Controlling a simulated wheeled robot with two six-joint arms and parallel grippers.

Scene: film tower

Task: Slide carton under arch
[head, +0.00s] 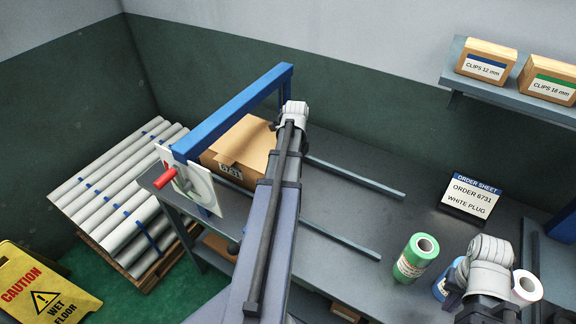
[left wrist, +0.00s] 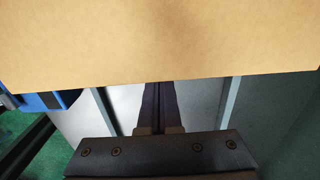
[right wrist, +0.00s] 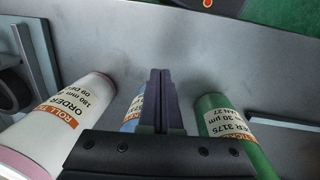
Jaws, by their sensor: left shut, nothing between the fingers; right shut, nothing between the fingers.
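The brown carton (head: 243,145) lies on the grey bench at the blue arch (head: 235,108), between two rails. Its left part meets the arch beam in the head view; how far it is under cannot be told. In the left wrist view the carton (left wrist: 160,40) fills the top. My left gripper (left wrist: 160,86) is shut and empty, its tips at the carton's near edge; touching or not cannot be told. My left arm hides this gripper in the head view. My right gripper (right wrist: 160,75) is shut and empty among the rolls at the bench's right.
A green roll (head: 416,257) and a white roll (right wrist: 55,125) flank my right gripper, with a blue roll (right wrist: 133,115) behind its fingers. Rails (head: 355,180) run right from the arch. A red handle (head: 166,178) sticks out at its near post. An order sheet (head: 472,199) stands behind.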

